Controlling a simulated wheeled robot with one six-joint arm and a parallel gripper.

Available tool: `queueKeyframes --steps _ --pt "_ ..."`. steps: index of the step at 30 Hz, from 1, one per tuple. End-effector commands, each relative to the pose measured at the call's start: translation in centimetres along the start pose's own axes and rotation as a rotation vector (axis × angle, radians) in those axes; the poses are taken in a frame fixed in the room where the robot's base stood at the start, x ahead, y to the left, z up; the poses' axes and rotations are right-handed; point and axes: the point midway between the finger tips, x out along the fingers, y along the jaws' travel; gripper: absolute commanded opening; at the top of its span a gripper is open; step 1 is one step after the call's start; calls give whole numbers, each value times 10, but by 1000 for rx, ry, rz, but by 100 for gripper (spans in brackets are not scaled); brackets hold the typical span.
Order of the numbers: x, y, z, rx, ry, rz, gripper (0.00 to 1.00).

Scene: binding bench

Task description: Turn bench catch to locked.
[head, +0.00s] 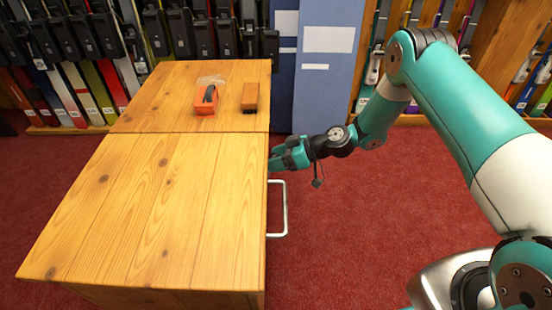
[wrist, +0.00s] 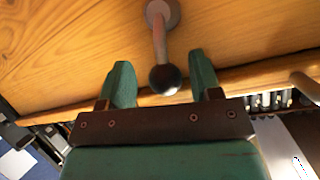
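The bench catch (wrist: 159,40) shows in the wrist view as a metal lever on a round pivot, fixed to the wooden face of the bench. Its dark ball knob (wrist: 165,79) lies between the two teal fingers of my gripper (wrist: 160,85). The fingers are apart, with a gap on each side of the knob. In the head view my gripper (head: 280,160) is at the right side of the wooden bench (head: 140,210). The catch is hidden in that view.
A metal bar handle (head: 285,208) sticks out from the bench's right side, close to my gripper; it also shows in the wrist view (wrist: 306,86). An orange tool (head: 206,101) and a brown block (head: 250,96) lie on the bench top. Red floor right of the bench is free.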

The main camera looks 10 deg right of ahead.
Motion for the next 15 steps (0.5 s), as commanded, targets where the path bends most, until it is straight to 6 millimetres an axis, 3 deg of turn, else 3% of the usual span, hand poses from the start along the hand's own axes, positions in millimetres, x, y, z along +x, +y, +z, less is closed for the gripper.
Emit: queueKeyframes --steps 8,11,15 --pt "-1 -2 -1 -1 1 -5 58" --pt "-12 -2 -2 2 1 -3 58" --pt "-42 -1 -4 3 2 -1 58"
